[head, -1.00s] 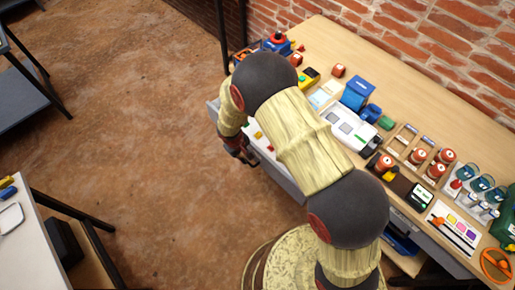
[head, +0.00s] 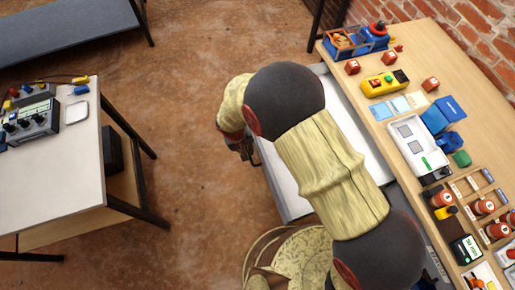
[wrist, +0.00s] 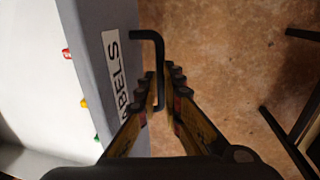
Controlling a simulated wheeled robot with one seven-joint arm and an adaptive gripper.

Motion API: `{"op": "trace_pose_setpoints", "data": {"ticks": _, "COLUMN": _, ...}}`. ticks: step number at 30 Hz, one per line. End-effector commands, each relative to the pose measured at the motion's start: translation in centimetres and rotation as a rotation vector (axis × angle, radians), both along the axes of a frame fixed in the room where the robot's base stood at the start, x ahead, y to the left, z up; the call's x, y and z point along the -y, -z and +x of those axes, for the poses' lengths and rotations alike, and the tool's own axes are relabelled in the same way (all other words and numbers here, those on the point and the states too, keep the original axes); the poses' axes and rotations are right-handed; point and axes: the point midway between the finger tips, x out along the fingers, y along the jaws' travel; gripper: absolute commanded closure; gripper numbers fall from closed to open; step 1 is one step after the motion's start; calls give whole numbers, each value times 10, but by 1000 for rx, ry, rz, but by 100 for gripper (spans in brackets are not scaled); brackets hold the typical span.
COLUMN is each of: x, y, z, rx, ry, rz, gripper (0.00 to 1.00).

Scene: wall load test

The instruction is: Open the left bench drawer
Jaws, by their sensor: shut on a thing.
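The left bench drawer (head: 286,188) stands pulled out from the bench (head: 413,180) in the head view, with its pale interior showing. In the wrist view the grey drawer front (wrist: 112,65) carries a white label, partly hidden, reading "ABELS". A black bar handle (wrist: 158,58) sticks out from this front. My gripper (wrist: 160,92) has its fingers on both sides of the handle and is shut on it. In the head view my gripper (head: 246,148) is small and dark at the drawer's outer side, and my arm covers part of the drawer.
Small red, yellow and green pieces (wrist: 83,103) sit inside the drawer along its front. The bench top holds a white tray (head: 416,146), a yellow switch box (head: 384,82) and several red blocks. A white table (head: 60,165) stands at left. Open floor (head: 195,110) lies between.

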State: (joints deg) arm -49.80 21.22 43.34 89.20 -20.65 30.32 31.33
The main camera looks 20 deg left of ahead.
Motion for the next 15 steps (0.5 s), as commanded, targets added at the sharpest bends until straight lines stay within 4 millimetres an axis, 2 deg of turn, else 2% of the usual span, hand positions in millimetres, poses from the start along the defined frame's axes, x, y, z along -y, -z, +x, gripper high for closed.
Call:
{"op": "trace_pose_setpoints", "data": {"ticks": 5, "x": -7, "y": 0, "z": -4, "rx": 1, "ry": -1, "rz": 1, "gripper": 100}}
{"op": "trace_pose_setpoints", "data": {"ticks": 15, "x": -8, "y": 0, "z": -4, "rx": 2, "ry": 0, "rz": 1, "gripper": 100}}
